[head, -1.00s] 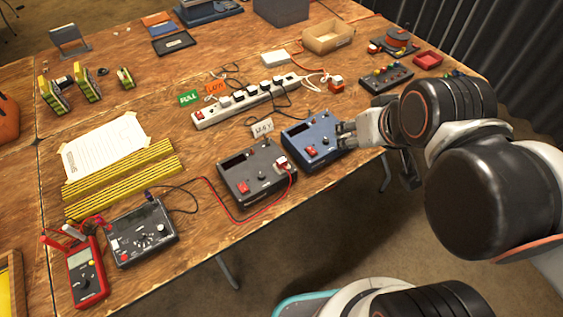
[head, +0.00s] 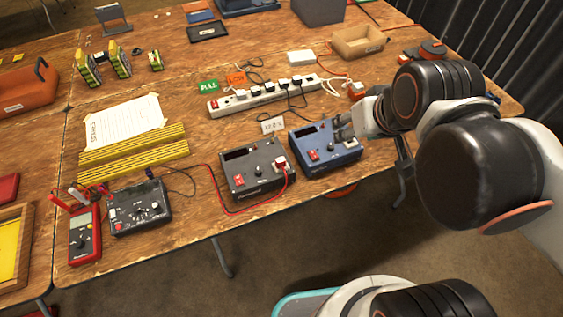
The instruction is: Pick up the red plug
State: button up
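A small red-and-white plug (head: 281,163) sits on the top right of the black charger box (head: 248,187), with a red cable looping from it around the box's front. Another small red-and-white piece (head: 357,90) lies by the right end of the power strip; I cannot tell if it is a plug. My gripper (head: 339,128) points left over the right part of the blue charger box (head: 309,169), to the right of the plug on the black box and apart from it. Its fingertips are small and dark here, so their opening is unclear. Nothing is visibly held.
The white power strip (head: 262,98) with several black plugs lies behind the boxes. A red multimeter (head: 84,238) and a black tester (head: 138,207) stand at the front left. A small white card (head: 272,125) stands behind the black box. A cardboard tray (head: 360,43) is farther back.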

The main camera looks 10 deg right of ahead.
jog(key=w, duration=0.1)
jog(key=n+g+p, duration=0.3)
jog(key=g, duration=0.2)
send_over(280, 160)
jog(key=s+d, duration=0.1)
notch_tip(280, 160, down, 18)
jog(key=shift+s+d+r, duration=0.1)
jog(key=shift+s+r, duration=0.05)
jog(key=shift+r, duration=0.05)
jog(key=shift+w+a+f+b, duration=0.2)
jog(key=shift+f+b, duration=0.3)
jog(key=shift+f, duration=0.55)
jog(key=shift+w+a+f+b, duration=0.2)
jog(key=shift+f+b, duration=0.25)
jog(key=shift+f, duration=0.6)
jog(key=shift+w+a+f+b, duration=0.1)
jog(key=shift+w+f+b, duration=0.3)
jog(key=shift+f, duration=0.65)
jog(key=shift+s, duration=0.15)
jog(key=shift+r, duration=0.1)
jog(key=c, duration=1.1)
